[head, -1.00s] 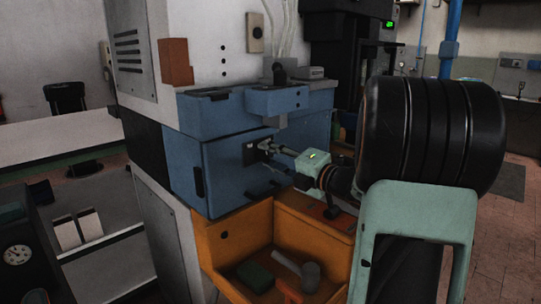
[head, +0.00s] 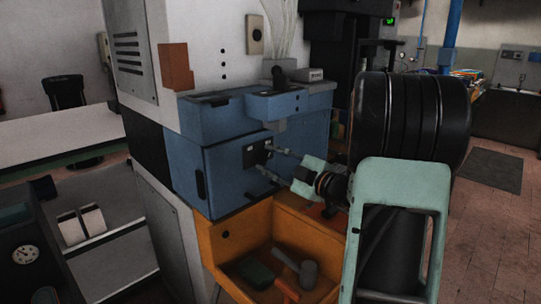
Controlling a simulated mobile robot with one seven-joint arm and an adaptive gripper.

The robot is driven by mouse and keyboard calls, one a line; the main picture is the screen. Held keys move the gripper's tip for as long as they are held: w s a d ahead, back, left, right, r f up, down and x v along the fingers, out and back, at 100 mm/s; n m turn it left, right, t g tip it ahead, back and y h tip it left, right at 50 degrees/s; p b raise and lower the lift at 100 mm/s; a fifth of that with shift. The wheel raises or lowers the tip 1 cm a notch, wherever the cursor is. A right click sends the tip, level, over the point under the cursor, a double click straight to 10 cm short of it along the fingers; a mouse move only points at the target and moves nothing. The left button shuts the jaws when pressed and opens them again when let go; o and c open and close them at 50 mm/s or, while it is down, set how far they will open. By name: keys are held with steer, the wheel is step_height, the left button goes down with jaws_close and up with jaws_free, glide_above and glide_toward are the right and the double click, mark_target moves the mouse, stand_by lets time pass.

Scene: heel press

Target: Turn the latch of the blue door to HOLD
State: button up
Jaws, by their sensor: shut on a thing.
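The blue door (head: 222,178) is on the front of the machine, above the orange tray, and looks closed. The latch (head: 254,153) is a small part on a dark plate near the door's upper right. My gripper (head: 266,158) reaches in from the right with its pale green body tilted. Its fingers sit one above the other at the latch, and it is shut on the latch. The fingertips are small and dark here, so the exact grip, the latch's angle and any HOLD marking cannot be read.
A blue ledge (head: 262,103) juts out just above the door. The orange tray (head: 222,232) below holds a grey-headed mallet (head: 306,272) and a dark green block (head: 256,272). Open floor lies at right.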

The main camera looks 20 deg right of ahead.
steer(key=shift+m+p, duration=0.45)
steer(key=shift+m, duration=0.55)
steer(key=o, duration=1.2)
steer(key=shift+c, duration=0.2)
steer(key=shift+s, duration=0.1)
steer(key=v, duration=1.2)
